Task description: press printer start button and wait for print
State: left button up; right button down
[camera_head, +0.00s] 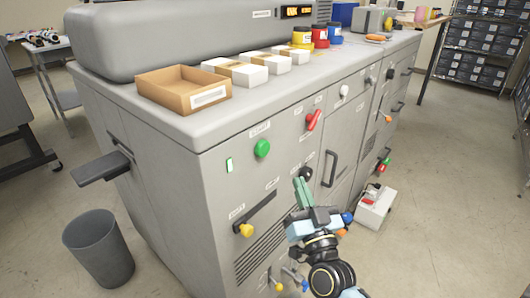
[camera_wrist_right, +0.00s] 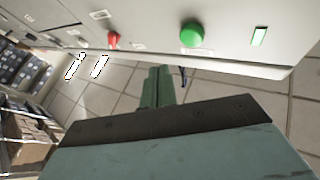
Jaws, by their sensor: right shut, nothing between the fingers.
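The grey printer cabinet (camera_head: 185,165) fills the middle of the head view. A round green button (camera_head: 262,148) sits on its front panel under a small label; it also shows in the right wrist view (camera_wrist_right: 192,34). A red knob (camera_head: 313,120) is to the right of it, seen too in the wrist view (camera_wrist_right: 113,39). A small green indicator (camera_head: 229,164) is to the left of the button. My right gripper (camera_head: 302,190) is shut and empty, in front of the panel, below and right of the green button and apart from it. My left gripper is not in view.
An open cardboard box (camera_head: 183,90) and several white boxes stand on the cabinet top. A grey bin (camera_head: 98,248) is on the floor at left. A tray (camera_head: 101,168) juts from the cabinet's left side. A box with a red button (camera_head: 375,207) stands on the floor at right.

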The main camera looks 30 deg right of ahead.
aim_at(263, 149)
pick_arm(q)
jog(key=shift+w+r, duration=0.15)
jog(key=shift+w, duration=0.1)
pick_arm(e)
jog(key=shift+m+t+h, duration=0.4)
jog(key=shift+m+h, duration=0.2)
jog(key=shift+h, duration=0.2)
jog(key=r, duration=0.1)
jog(key=s+r, duration=0.1)
jog(key=d+r, duration=0.1)
jog(key=r, duration=0.1)
jog(key=shift+s, duration=0.15)
